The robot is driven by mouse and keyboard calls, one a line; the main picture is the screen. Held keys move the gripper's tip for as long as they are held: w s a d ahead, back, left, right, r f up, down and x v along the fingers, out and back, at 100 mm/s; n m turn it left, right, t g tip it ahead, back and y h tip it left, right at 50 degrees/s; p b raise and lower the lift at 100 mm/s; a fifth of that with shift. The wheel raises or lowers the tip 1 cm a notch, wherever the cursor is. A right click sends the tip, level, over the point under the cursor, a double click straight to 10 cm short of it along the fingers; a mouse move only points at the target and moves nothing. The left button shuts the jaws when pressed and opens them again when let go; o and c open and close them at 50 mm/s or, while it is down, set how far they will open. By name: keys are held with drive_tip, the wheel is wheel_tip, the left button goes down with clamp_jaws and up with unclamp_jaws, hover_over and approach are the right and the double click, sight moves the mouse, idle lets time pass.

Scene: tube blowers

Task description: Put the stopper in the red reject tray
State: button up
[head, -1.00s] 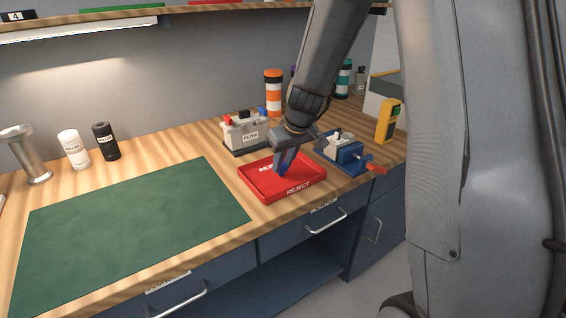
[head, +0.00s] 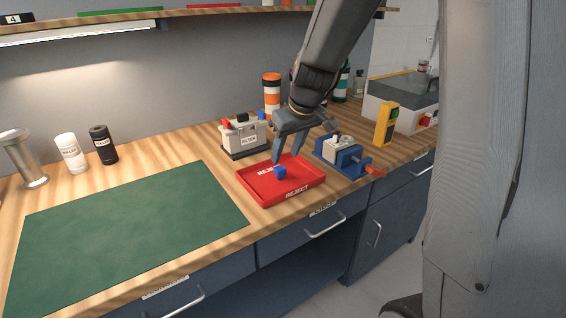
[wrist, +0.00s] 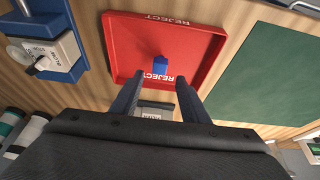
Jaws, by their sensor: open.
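The blue stopper (head: 280,172) lies inside the red reject tray (head: 298,196) on the wooden bench. In the wrist view the stopper (wrist: 159,64) rests on the tray floor, apart from the tray walls (wrist: 222,42). My gripper (head: 287,160) is open and empty above the tray's back part. In the wrist view its two fingers (wrist: 156,90) are spread, with the stopper beyond their tips and nothing between them.
A clear green mat (head: 125,235) lies to the left. White and black bottles (head: 71,153) stand further back.

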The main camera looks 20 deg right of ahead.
drive_tip(key=a+v, duration=0.1)
drive_tip(key=v, duration=0.4)
drive_tip(key=s+f+m+g, duration=0.1)
drive_tip(key=s+f+g, duration=0.1)
drive_tip(key=s+f, duration=0.4)
drive_tip(key=s+f+m+g+h, duration=0.1)
drive_tip(key=s+f, duration=0.5)
drive_tip(key=s, duration=0.8)
drive_tip(key=shift+s+a+m+g+b, duration=0.2)
drive_tip(key=shift+s+m+g+b, duration=0.15)
drive_tip(key=shift+m, duration=0.45)
